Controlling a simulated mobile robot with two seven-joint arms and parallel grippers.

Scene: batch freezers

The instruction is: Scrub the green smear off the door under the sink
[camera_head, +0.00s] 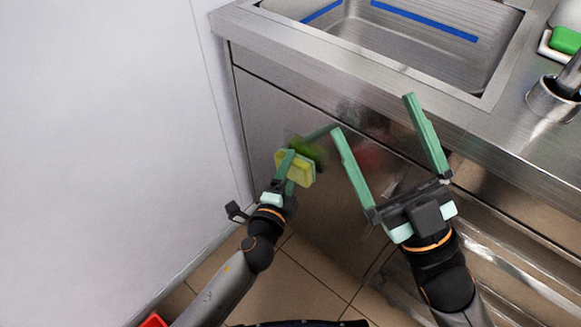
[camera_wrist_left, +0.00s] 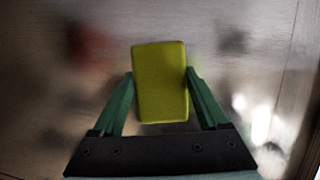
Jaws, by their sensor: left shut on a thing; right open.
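My left gripper (camera_head: 287,172) is shut on a yellow sponge (camera_head: 299,169), holding it at the metal door (camera_head: 318,200) under the sink. The sponge also shows in the left wrist view (camera_wrist_left: 160,82), between the two green fingers. The green smear (camera_head: 309,151) shows on the door just behind and above the sponge, which covers part of it. I cannot tell whether the sponge touches the door. My right gripper (camera_head: 374,117) is open and empty, in front of the counter edge.
The steel sink basin (camera_head: 400,45) with blue strips is above the door. A white wall (camera_head: 110,120) stands close on the left. A green block in a white dish (camera_head: 564,42) and a metal container (camera_head: 553,100) stand on the counter at right. Metal rails (camera_head: 510,235) lie below right.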

